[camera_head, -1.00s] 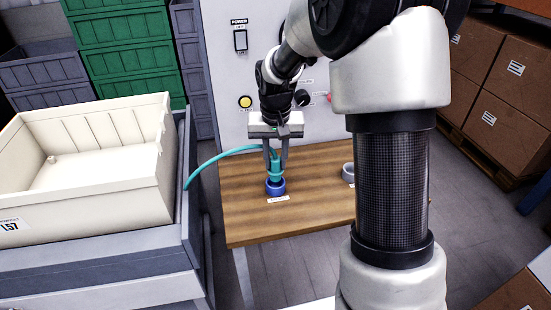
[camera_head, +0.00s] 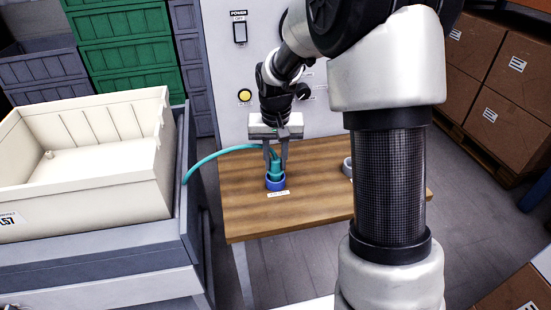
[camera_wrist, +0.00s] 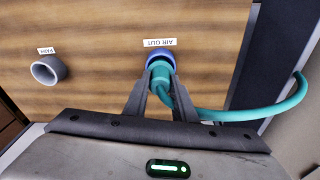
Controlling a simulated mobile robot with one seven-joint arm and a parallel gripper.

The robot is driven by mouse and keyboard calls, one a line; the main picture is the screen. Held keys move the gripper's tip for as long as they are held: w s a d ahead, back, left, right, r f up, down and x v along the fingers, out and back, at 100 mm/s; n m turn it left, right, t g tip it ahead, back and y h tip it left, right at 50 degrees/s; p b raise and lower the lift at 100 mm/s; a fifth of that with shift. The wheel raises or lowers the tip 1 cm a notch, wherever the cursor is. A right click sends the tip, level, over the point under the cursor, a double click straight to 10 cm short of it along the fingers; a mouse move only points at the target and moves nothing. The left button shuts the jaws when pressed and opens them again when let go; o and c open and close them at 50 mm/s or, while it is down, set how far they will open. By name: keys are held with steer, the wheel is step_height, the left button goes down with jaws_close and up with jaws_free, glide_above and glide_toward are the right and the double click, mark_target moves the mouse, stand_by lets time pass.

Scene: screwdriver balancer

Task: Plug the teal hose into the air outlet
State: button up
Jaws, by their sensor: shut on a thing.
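The teal hose (camera_head: 222,158) runs from the left edge of the wooden table to my gripper (camera_head: 276,160), and its curve shows in the wrist view (camera_wrist: 250,112). My gripper is shut on the hose's teal end (camera_wrist: 160,74). The air outlet is a blue ring (camera_head: 276,184) on the tabletop; the wrist view shows it (camera_wrist: 160,58) beside the "AIR OUT" label. The hose end is upright, with its lower part within the blue ring. How deep it sits is hidden by the ring and fingers.
A grey ring (camera_wrist: 47,70) labelled "PARK" is on the wooden table (camera_head: 245,220). A cream crate (camera_head: 100,190) stands on the left. A grey panel (camera_head: 225,70) with a power switch and a yellow button stands behind. Brown boxes (camera_head: 495,110) are at right.

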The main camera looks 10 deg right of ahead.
steer(key=shift+f+b, duration=0.45)
steer(key=shift+f, duration=0.4)
steer(key=o, duration=1.2)
steer(key=shift+c, duration=0.2)
steer(key=shift+r, duration=0.1)
step_height(320, 180, up, 17)
steer(key=s+p, duration=0.2)
steer(key=p, duration=0.1)
steer(key=shift+a+p, duration=0.2)
steer(key=shift+p, duration=0.1)
